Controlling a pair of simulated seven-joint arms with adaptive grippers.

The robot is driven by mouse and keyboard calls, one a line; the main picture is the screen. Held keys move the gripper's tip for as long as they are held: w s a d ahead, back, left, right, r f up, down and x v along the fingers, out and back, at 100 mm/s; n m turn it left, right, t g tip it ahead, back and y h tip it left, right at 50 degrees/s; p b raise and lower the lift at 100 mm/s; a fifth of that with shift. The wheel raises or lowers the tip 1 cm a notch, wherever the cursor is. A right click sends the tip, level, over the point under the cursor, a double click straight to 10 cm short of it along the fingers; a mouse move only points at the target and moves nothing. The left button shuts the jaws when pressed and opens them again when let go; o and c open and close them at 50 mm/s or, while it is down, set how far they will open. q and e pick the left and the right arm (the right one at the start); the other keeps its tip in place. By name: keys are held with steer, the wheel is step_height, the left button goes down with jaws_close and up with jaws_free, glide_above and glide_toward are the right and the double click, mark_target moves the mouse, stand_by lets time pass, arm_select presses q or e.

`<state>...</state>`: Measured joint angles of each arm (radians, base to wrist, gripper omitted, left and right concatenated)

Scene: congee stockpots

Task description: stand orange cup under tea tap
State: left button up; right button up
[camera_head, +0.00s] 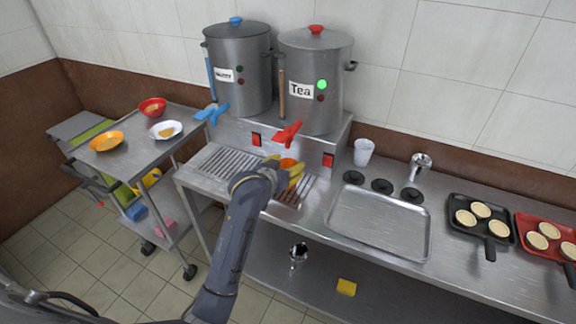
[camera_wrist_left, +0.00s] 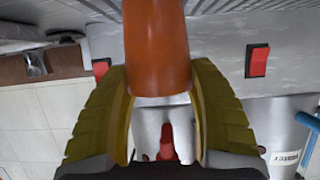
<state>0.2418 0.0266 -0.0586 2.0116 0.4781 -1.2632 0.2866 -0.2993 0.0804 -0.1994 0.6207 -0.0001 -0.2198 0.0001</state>
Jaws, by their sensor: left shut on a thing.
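The orange cup (camera_head: 287,163) is between the yellow fingers of my left gripper (camera_head: 284,170), which is shut on it. In the left wrist view the cup (camera_wrist_left: 158,45) fills the space between both fingers (camera_wrist_left: 158,95). The red tea tap (camera_head: 287,134) is on the front of the tea stockpot (camera_head: 318,75) and shows just above the cup in the head view. The tap also appears beyond the cup in the left wrist view (camera_wrist_left: 166,140). My gripper and wrist hide the cup's lower part, so I cannot tell whether it touches the slotted drip grate (camera_head: 292,194). My right gripper is not in view.
A second stockpot (camera_head: 239,70) with a blue tap (camera_head: 212,115) stands left of the tea pot. A white cup (camera_head: 363,152), an empty metal tray (camera_head: 380,222) and a black pan (camera_head: 482,230) are to the right. A side cart (camera_head: 120,155) stands left.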

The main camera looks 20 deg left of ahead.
arm_select(q)
steer(key=o, duration=1.1)
steer(key=shift+o, duration=0.2)
steer(key=shift+r, duration=0.1)
steer(key=v, duration=1.2)
steer(key=shift+r, duration=0.1)
